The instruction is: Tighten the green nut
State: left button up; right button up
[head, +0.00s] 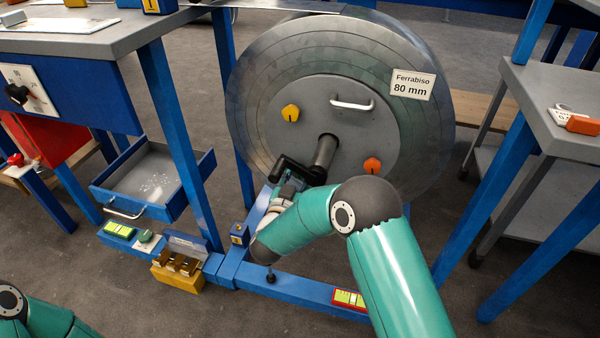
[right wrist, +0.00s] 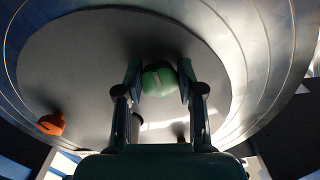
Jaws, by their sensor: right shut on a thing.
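The green nut (right wrist: 158,80) sits on the grey round plate of the big metal reel (head: 247,100), seen close up in the right wrist view. My right gripper (right wrist: 158,84) is shut on the green nut, one finger on each side of it. In the head view my right gripper (head: 291,172) is at the lower left of the plate, beside the central shaft (head: 325,151), and it hides the nut. Of my left arm only a link shows at the lower left; its gripper is out of view.
A yellow nut (head: 290,113), an orange nut (head: 372,165) and a silver handle (head: 352,104) are on the plate. A blue beam (head: 300,289) runs below, with a yellow box (head: 178,278) at its left. An open blue drawer (head: 150,184) juts out left; a bench (head: 550,110) stands right.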

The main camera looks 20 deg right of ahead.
jog(key=o, duration=1.1)
jog(key=shift+o, duration=0.2)
jog(key=v, duration=1.2)
jog(key=shift+f, duration=0.1)
